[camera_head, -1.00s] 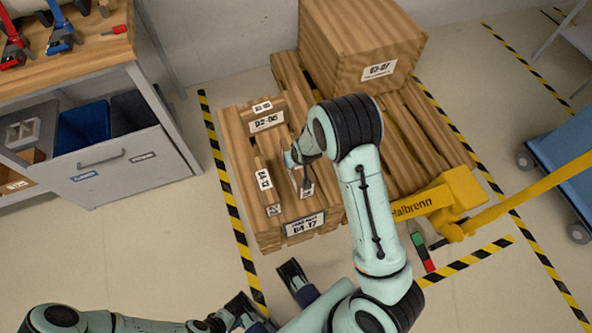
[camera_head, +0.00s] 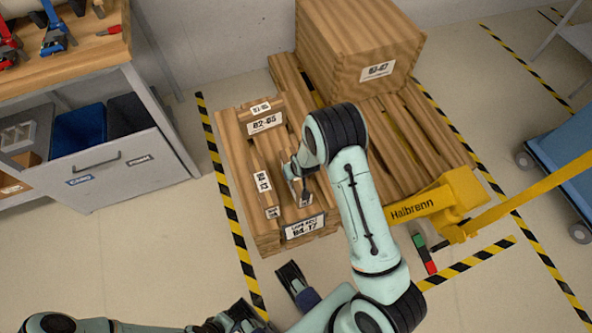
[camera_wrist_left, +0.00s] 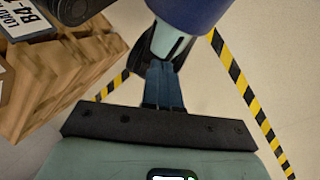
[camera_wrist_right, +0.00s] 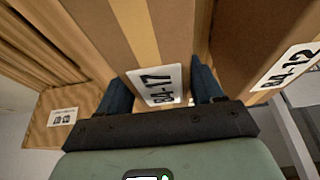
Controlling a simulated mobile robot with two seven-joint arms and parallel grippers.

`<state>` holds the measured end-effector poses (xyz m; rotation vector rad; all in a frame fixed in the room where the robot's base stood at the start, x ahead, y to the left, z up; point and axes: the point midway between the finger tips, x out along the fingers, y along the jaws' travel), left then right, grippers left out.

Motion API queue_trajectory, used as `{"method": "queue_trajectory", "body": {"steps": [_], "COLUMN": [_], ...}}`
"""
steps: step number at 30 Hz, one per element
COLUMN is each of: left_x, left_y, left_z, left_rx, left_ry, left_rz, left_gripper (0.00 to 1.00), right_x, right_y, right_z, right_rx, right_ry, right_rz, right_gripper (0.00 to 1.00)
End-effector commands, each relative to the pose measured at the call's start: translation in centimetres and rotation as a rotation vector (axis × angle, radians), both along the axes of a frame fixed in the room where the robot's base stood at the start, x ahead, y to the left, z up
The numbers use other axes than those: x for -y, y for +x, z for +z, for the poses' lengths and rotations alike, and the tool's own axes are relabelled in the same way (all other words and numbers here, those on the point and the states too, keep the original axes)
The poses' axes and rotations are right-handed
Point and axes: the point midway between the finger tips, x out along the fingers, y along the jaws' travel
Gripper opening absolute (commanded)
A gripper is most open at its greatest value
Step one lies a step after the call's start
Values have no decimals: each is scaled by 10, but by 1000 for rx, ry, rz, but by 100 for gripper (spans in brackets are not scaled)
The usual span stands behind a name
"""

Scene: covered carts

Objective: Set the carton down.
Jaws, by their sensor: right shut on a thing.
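My right gripper (camera_head: 292,168) is over the front part of a small wooden-looking load. It is shut on a narrow brown carton (camera_head: 304,187) with a white label. In the right wrist view its fingers (camera_wrist_right: 160,88) stand on either side of this carton (camera_wrist_right: 118,25). Whether the carton's underside touches the load below cannot be told; my arm hides part of it. My left gripper (camera_wrist_left: 163,85) is empty low in front of the load, its fingers together.
A long labelled carton (camera_head: 258,165) stands left of the held one, and a wide carton (camera_head: 283,124) stands behind. A large box (camera_head: 350,45) sits on the pallet behind right. A yellow pallet truck (camera_head: 465,190) is to the right. Floor is clear at left.

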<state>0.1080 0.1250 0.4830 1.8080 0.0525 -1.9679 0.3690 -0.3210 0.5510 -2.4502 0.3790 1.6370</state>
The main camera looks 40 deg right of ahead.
Motion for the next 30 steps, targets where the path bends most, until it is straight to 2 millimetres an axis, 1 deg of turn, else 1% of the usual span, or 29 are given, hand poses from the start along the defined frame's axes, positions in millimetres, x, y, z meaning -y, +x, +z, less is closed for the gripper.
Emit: {"method": "queue_trajectory", "body": {"steps": [1, 2, 3, 4, 13, 17, 20, 27, 30], "left_x": [0, 0, 0, 0, 0, 0, 0, 1, 1], "left_y": [1, 2, 1, 1, 1, -2, -3, -9, -11], "left_z": [-2, -2, -1, -1, 0, 4, 8, 21, 25], "left_rx": [4, 4, 4, 4, 3, -5, -11, -30, -37], "left_ry": [1, 2, 2, 1, 1, -2, -2, -5, -6], "left_rz": [1, 1, 1, 1, 1, -2, -2, -8, -9], "left_gripper": [0, 0, 0, 0, 0, 0, 0, 0, 0], "right_x": [0, 0, 0, 0, 0, -1, -3, -10, -12], "right_y": [1, 0, 0, 0, 0, -2, -8, -28, -34], "right_z": [-2, -2, -2, -2, 0, 11, 28, 78, 94], "right_rx": [3, 0, 0, 0, 0, 1, 2, 3, 2], "right_ry": [-1, 0, 0, 0, 0, 0, 1, 1, 1], "right_rz": [0, 0, 0, 0, 0, 0, 1, 1, 1], "right_gripper": [0, 73, 86, 92, 92, 92, 92, 92, 92]}}
